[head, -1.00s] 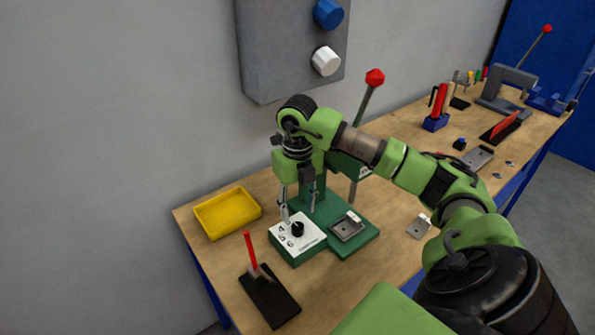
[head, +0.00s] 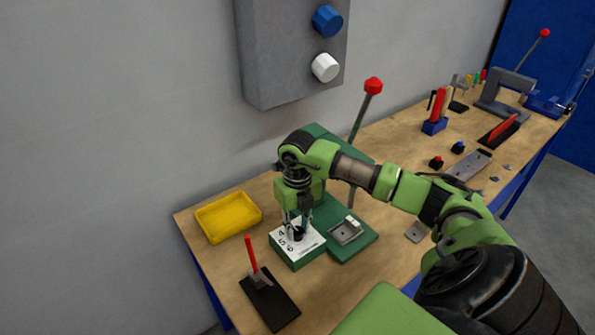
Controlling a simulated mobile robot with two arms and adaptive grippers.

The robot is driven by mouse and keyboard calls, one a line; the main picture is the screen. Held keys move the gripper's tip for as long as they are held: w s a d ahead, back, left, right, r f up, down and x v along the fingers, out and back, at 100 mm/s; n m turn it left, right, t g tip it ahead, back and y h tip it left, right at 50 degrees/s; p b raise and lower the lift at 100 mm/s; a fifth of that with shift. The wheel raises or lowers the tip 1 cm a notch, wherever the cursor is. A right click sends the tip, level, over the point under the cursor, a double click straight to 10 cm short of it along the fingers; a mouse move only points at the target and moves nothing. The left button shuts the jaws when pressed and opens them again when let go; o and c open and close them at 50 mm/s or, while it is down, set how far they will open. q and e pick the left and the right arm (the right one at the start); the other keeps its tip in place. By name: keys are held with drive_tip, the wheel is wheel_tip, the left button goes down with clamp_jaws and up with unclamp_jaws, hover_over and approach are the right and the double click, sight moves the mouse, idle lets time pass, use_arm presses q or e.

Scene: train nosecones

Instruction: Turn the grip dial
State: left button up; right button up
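The grip dial is a small black knob (head: 298,234) on a white plate with printed numbers (head: 311,244), on top of a green block at the front of the green press. My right gripper (head: 298,228) points straight down over it, with one finger on each side of the knob. The fingertips are at the knob's height, but I cannot tell whether they touch it. The fingers and wrist hide part of the knob. My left gripper is not in view.
The press's red-topped lever (head: 373,86) rises behind my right arm. A yellow tray (head: 228,217) and a red-handled tool (head: 251,257) on a black pad (head: 270,301) lie to the left. A grey wall box (head: 285,70) with blue and white knobs hangs above.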

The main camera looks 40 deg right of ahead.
drive_tip(key=n+b, duration=0.3)
drive_tip(key=shift+w+f+b, duration=0.1)
drive_tip(key=shift+f+b, duration=0.05)
drive_tip(key=shift+b, duration=0.25)
drive_tip(key=n+b, duration=0.2)
drive_tip(key=n, duration=0.1)
drive_tip(key=n+b, duration=0.2)
drive_tip(key=n, duration=0.1)
drive_tip(key=shift+n, duration=0.4)
drive_tip(key=n+b, duration=0.2)
drive_tip(key=n, duration=0.1)
drive_tip(key=shift+r+n+b, duration=0.2)
drive_tip(key=shift+n+b, duration=0.4)
drive_tip(key=shift+n, duration=0.8)
drive_tip(key=o, duration=1.1)
